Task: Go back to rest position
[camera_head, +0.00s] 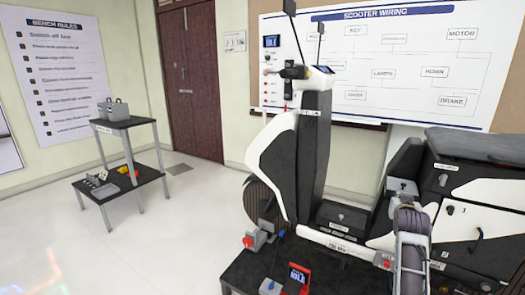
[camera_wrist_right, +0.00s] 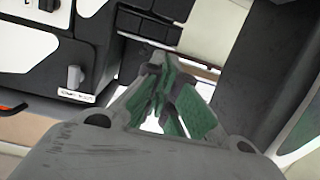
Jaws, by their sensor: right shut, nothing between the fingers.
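My right arm rises from the lower right in the head view. Its gripper (camera_head: 402,187) is beside the black and white scooter (camera_head: 312,150), in front of the rear body. In the right wrist view the gripper (camera_wrist_right: 168,95) has its green-padded fingers drawn together, with nothing held between them. A black scooter panel with a small grey knob (camera_wrist_right: 74,77) lies to the left of the fingers. My left gripper is not in view.
The scooter stands on a dark platform (camera_head: 245,275) with a small red device (camera_head: 298,278) at its front. A two-tier side table (camera_head: 124,123) stands at the left. A wiring board (camera_head: 400,60) hangs behind.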

